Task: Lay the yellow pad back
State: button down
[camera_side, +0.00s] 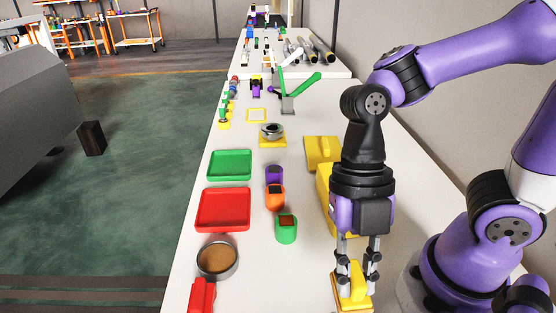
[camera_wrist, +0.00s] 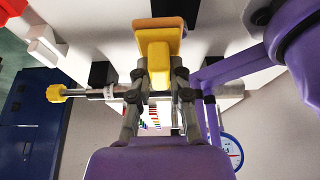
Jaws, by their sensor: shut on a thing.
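The yellow pad (camera_side: 353,292) is a flat yellow block with a raised grip and a tan or orange underside. It is at the lower right of the side view, near the front of the white table. My gripper (camera_side: 356,271) points down and is shut on the pad's raised grip. In the wrist view the pad (camera_wrist: 158,31) is at the top centre, with my gripper's fingers (camera_wrist: 159,76) on both sides of its grip. I cannot tell whether the pad touches the table.
Behind my gripper are a yellow block (camera_side: 322,151) and a partly hidden yellow piece (camera_side: 323,188). To the left stand purple (camera_side: 275,175), orange (camera_side: 275,198) and green (camera_side: 286,230) cups, a red tray (camera_side: 222,226), a green tray (camera_side: 229,179) and a round pan (camera_side: 218,259).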

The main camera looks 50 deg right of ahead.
jog(key=w+d+f, duration=0.1)
jog(key=w, duration=0.1)
jog(key=w+d+f, duration=0.3)
jog(key=w+f, duration=0.1)
jog(key=shift+w+d, duration=0.2)
jog(key=shift+w, duration=0.2)
jog(key=shift+w+f, duration=0.1)
jog(key=shift+f, duration=1.75)
jog(key=shift+f, duration=0.1)
jog(key=c, duration=0.8)
grip_release()
jog(key=shift+d, duration=0.1)
jog(key=d+r+m+t+h, duration=0.1)
jog(key=d+r+m+t, duration=0.2)
jog(key=m, duration=0.6)
jog(key=w+d+r+m+t+h, duration=0.1)
jog(key=d+r+m+t, duration=0.2)
jog(key=r+m, duration=0.4)
jog(key=w+d+r+m+t+h, duration=0.1)
jog(key=d+r+m+t, duration=0.2)
jog(key=m, duration=0.8)
notch_tip(320, 180, up, 2)
jog(key=shift+w+r, duration=0.1)
jog(key=shift+r, duration=0.1)
